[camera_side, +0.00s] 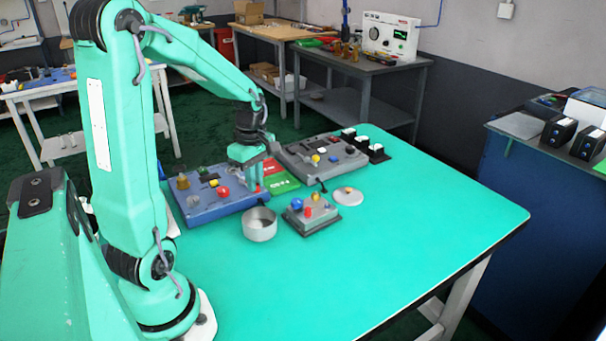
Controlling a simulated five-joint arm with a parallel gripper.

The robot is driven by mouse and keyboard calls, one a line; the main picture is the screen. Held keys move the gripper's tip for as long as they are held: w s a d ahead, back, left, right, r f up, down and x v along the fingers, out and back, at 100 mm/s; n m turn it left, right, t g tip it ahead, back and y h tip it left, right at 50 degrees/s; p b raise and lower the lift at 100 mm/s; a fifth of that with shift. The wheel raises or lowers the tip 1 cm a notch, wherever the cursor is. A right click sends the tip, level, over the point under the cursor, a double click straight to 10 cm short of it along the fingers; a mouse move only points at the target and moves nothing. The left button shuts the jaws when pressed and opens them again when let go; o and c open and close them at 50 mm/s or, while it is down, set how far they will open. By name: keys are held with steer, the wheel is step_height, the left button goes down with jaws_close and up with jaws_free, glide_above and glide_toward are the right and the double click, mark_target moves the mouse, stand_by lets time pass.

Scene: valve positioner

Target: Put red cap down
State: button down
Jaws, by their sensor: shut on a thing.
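My gripper (257,184) points down over the right end of the blue panel box (205,209), beside the red and green mat. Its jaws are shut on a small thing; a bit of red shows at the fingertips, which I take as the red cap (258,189). The fingers hide most of it, and I cannot tell whether it touches the surface below. A red knob (223,192) stands on the blue box, left of my gripper. Another red knob (308,211) is on the small grey box (312,226).
A round metal tin (260,230) stands in front of the blue box. A pale round lid (348,197) lies right of the small grey box. A long grey panel box (325,167) with black-and-white blocks (375,153) stands behind. The table's front and right are clear.

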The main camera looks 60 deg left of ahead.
mark_target(258, 211)
steer(key=shift+f, duration=5.2)
steer(key=c, duration=1.4)
jaws_free()
steer(key=shift+o, duration=0.2)
steer(key=shift+r, duration=0.1)
steer(key=shift+r, duration=3.45)
steer(key=shift+d, duration=0.1)
